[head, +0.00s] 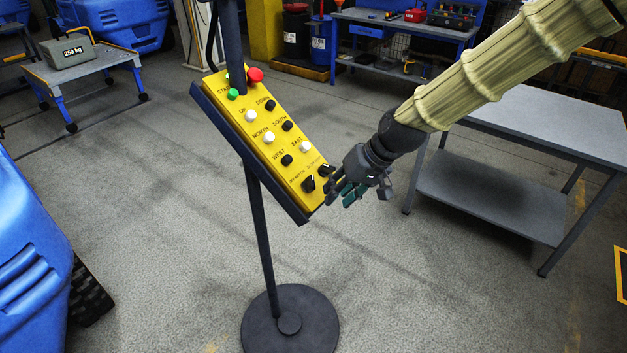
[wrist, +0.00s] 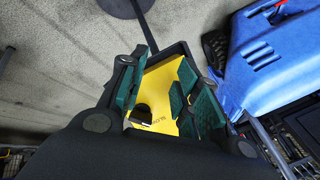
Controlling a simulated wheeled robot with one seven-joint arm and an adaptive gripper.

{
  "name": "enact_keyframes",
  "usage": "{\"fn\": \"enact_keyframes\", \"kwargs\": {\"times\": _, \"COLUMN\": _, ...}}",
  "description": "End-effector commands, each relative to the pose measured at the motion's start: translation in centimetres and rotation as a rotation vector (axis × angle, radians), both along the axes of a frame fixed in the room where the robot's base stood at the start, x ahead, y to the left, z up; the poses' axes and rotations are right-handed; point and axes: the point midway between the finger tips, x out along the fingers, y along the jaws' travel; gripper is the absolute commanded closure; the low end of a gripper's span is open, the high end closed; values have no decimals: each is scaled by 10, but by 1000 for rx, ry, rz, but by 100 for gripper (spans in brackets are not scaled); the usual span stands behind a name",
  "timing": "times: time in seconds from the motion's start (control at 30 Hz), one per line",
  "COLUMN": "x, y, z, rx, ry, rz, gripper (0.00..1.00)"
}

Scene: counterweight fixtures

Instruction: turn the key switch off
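The yellow control panel (head: 268,140) is tilted on a dark stand, with two black rotary switches at its lower end. One switch (head: 309,183) is at the lower left and the other (head: 324,170) at the lower right. I cannot tell which is the key switch or its setting. My gripper (head: 338,191) is beside the panel's lower right corner, close to the right switch. In the wrist view, its green-padded fingers (wrist: 156,90) are apart, with the yellow face and a black knob (wrist: 141,111) showing between them. Lettering like "SLOW" is beside that knob.
The round stand base (head: 290,322) is on the floor below. A grey table (head: 530,130) stands at the right and a blue machine (head: 30,260) at the left. A cart (head: 80,68) carries a 250 kg weight (head: 75,52). The floor around the stand is clear.

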Motion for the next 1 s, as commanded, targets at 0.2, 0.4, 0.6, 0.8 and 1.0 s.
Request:
{"fn": "enact_keyframes", "kwargs": {"times": 0.2, "x": 11, "y": 10, "z": 74, "rx": 20, "ry": -49, "rz": 52, "gripper": 68}}
{"fn": "enact_keyframes", "kwargs": {"times": 0.4, "x": 12, "y": 13, "z": 88, "rx": 22, "ry": -57, "rz": 66, "gripper": 68}}
{"fn": "enact_keyframes", "kwargs": {"times": 0.6, "x": 16, "y": 21, "z": 73, "rx": 22, "ry": -56, "rz": 65, "gripper": 68}}
{"fn": "enact_keyframes", "kwargs": {"times": 0.8, "x": 22, "y": 33, "z": 53, "rx": 22, "ry": -56, "rz": 65, "gripper": 68}}
{"fn": "enact_keyframes", "kwargs": {"times": 1.0, "x": 27, "y": 44, "z": 33, "rx": 22, "ry": -55, "rz": 66, "gripper": 68}}
